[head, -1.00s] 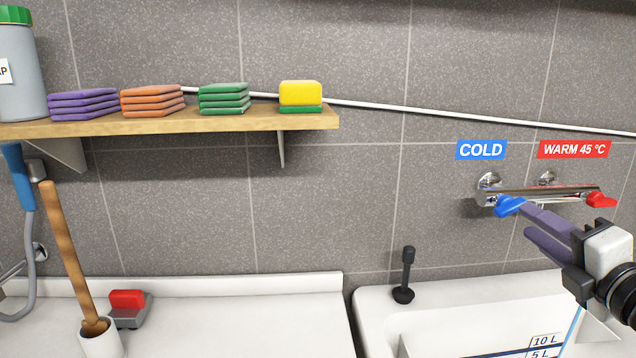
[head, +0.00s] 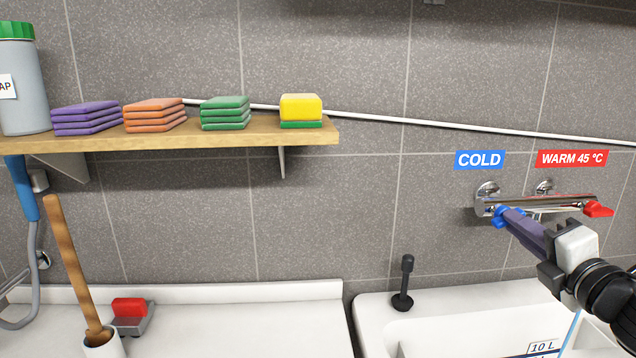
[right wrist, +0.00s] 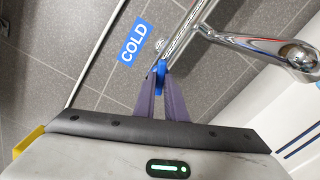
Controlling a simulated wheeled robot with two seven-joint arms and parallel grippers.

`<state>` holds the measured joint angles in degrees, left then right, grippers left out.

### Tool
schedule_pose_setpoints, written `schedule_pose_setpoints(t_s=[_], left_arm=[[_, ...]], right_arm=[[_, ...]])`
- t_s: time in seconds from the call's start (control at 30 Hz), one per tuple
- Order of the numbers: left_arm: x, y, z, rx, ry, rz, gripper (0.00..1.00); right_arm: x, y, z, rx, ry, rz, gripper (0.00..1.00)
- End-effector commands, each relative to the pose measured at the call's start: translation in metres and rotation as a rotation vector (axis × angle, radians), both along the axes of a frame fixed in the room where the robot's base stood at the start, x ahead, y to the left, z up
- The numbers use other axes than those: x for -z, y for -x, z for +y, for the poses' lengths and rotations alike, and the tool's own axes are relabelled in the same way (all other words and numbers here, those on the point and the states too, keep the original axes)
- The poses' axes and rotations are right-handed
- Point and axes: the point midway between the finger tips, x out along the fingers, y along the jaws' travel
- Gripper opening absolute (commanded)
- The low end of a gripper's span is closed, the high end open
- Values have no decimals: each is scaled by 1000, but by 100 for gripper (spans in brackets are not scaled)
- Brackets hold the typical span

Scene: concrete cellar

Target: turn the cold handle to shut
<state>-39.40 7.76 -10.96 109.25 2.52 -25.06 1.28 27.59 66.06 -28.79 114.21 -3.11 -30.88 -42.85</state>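The blue cold handle (head: 499,217) is at the left end of the chrome mixer bar (head: 535,205) on the wall, under the blue COLD sign (head: 480,160). My right gripper (head: 507,219) reaches it from the lower right. In the right wrist view, the purple fingertips (right wrist: 161,79) are closed on the blue handle (right wrist: 161,68), which shows between and just beyond them. The fingers hide part of the handle, so its exact angle is hard to tell. A thin pale-blue stream (head: 572,330) shows below the gripper over the sink. My left gripper is out of view.
The red warm handle (head: 598,209) sits close by at the bar's right end. A white sink (head: 375,315) with litre marks is below, with a black plug (head: 402,298) on its rim. A wooden shelf (head: 200,140) with sponges and cloths is at left.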

Motion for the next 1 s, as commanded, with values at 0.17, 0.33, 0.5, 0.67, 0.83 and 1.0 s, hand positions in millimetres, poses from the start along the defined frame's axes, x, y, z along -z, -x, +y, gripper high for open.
schedule_pose_setpoints(t_s=[0.17,0.33,0.5,0.67,0.83,1.0], left_arm=[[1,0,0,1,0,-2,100],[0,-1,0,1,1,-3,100],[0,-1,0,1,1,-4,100],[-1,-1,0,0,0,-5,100],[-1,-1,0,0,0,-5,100],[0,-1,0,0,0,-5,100]], right_arm=[[2,0,0,0,-113,10,0],[0,0,0,0,-376,30,0],[0,0,0,0,-403,33,0],[0,0,0,0,-401,32,26],[0,0,0,0,-400,31,34],[0,1,0,0,-399,31,34]])
